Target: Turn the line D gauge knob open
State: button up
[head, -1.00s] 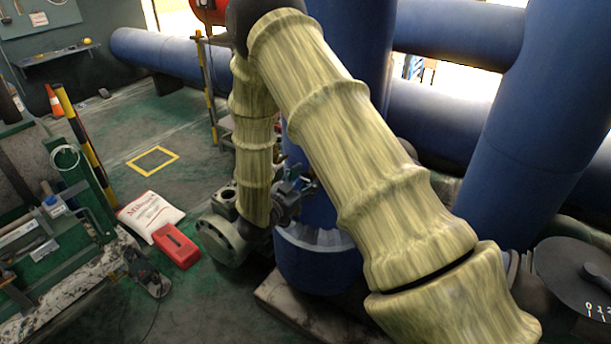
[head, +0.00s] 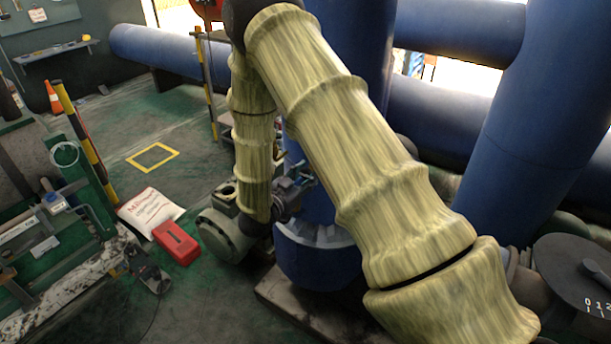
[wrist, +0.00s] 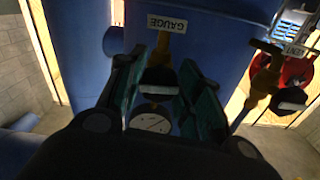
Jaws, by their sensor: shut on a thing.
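My gripper (wrist: 160,78) is in the middle of the wrist view, with one dark green finger on each side of a dark knob (wrist: 157,82). It is shut on this knob, which sits on a brass stem below a white label reading GAUGE (wrist: 167,23). A round white gauge dial (wrist: 151,123) shows between the fingers, nearer to the wrist. The fingers hide the knob's sides, and I cannot tell how far it is turned. No line letter is readable. In the head view my gripper is small and dark beside the blue column (head: 310,265), and the knob is not discernible.
A brass valve with a dark handle (wrist: 290,98) and a VENT label (wrist: 296,50) stands right of my gripper, near a red round part (wrist: 297,72). In the head view, a red box (head: 176,243) and a white sack (head: 150,211) lie on the floor at left.

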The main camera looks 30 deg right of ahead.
jog(key=n, duration=0.4)
jog(key=shift+n+b, duration=0.3)
jog(key=shift+n, duration=0.1)
jog(key=n, duration=0.4)
jog(key=shift+r+n, duration=0.1)
jog(key=shift+n, duration=0.2)
jog(key=n, duration=0.4)
jog(key=shift+s+p, duration=0.1)
jog(key=shift+p, duration=0.3)
jog(key=shift+n, duration=2)
jog(key=o, duration=1.1)
jog(key=shift+c, duration=0.2)
